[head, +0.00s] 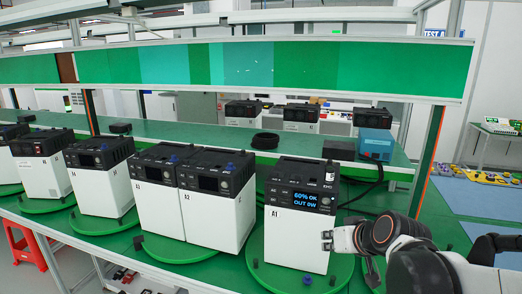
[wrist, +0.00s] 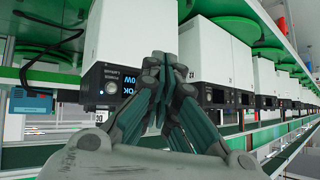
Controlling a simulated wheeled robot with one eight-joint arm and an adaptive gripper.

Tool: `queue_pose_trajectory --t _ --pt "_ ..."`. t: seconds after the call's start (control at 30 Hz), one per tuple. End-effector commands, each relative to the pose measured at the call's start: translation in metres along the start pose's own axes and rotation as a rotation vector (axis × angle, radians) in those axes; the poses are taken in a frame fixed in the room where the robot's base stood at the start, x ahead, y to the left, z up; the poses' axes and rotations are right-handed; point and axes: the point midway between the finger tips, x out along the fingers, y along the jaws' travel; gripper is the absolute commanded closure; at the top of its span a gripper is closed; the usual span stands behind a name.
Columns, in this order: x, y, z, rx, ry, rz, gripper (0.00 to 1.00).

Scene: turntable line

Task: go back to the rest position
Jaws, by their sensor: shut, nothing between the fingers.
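My gripper (head: 329,240) is at the lower right in the head view, beside the right side of the power unit marked A1 (head: 290,240). I cannot tell whether it touches the unit. Its fingers are together and empty in the wrist view (wrist: 157,75). The unit A1 is white with a black top, and its lit screen (head: 305,199) reads "60% OK OUT 0W". It stands upright on a green turntable (head: 262,277). The wrist view is upside down and shows the same lit unit (wrist: 122,40) left of my fingers.
More white units (head: 215,208) stand on green turntables along the line to the left. A blue box (head: 376,144) with a black cable and a black coil (head: 265,140) sit on the green shelf behind. A post (head: 429,155) rises at the right. A red stool (head: 30,243) stands lower left.

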Motion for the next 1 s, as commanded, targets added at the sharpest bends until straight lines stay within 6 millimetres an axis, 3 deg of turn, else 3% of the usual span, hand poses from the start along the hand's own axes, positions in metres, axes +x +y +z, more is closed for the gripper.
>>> queue_pose_trajectory --t 0.3,0.6,0.8,1.0 --pt "-0.061 -0.012 0.072 0.004 -0.113 0.089 1.0" --pt "-0.104 -0.008 0.139 0.013 -0.19 0.19 1.0" --pt "-0.117 -0.004 0.158 0.018 -0.21 0.225 1.0" --pt "-0.118 -0.004 0.16 0.019 -0.212 0.231 1.0"
